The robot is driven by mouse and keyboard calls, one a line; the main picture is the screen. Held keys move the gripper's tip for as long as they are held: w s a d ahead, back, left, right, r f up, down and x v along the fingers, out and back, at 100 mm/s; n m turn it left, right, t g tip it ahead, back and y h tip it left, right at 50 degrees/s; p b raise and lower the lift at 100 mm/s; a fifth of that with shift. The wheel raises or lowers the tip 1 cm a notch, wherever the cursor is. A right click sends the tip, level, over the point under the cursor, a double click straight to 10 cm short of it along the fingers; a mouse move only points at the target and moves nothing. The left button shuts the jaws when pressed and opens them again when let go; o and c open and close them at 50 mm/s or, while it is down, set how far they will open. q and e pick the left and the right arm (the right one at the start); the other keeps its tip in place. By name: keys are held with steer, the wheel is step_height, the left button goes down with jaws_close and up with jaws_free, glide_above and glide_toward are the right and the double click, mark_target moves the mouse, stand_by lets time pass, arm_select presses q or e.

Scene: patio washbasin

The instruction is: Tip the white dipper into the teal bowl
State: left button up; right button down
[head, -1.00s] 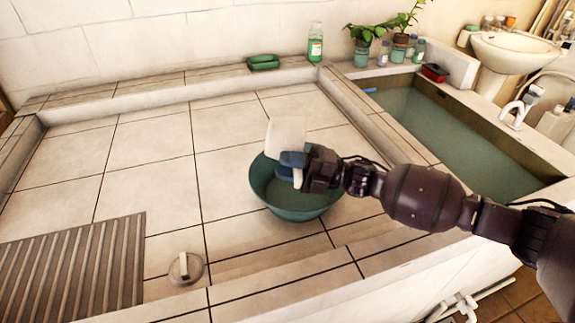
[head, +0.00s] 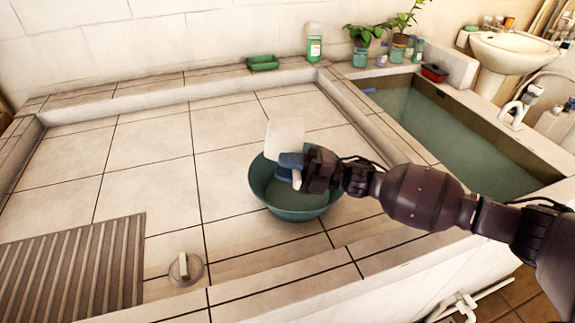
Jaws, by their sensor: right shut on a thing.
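The teal bowl (head: 300,206) stands on the tiled floor of the basin, right of the middle. The white dipper (head: 285,138) is over the far part of the bowl, its pale body standing up above the rim. My right gripper (head: 296,170) reaches in from the right and is shut on the dipper, near a blue part at its lower side. The gripper hides part of the dipper and of the bowl's right rim. I cannot tell whether anything is in the dipper. My left gripper is not in view.
A ribbed grey mat (head: 75,268) lies at the lower left, with a round drain cover (head: 186,269) beside it. A green dish (head: 262,63) and a bottle (head: 314,45) stand on the back ledge. A water tank (head: 445,135) lies to the right.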

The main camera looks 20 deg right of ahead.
step_height(320, 180, up, 5)
steer(key=g+h+p, duration=0.1)
steer(key=h+p, duration=0.4)
steer(key=p, duration=0.3)
steer(key=g+h+p, duration=0.2)
steer(key=h+p, duration=0.3)
steer(key=p, duration=0.4)
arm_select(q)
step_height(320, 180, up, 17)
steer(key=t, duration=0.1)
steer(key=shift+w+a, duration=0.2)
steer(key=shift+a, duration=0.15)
arm_select(e)
steer(key=shift+r+g+h, duration=0.2)
steer(key=shift+r+h, duration=0.1)
steer(key=shift+h, duration=0.5)
steer(key=shift+r+g+h, duration=0.2)
steer(key=shift+r+h, duration=0.1)
steer(key=shift+h, duration=0.5)
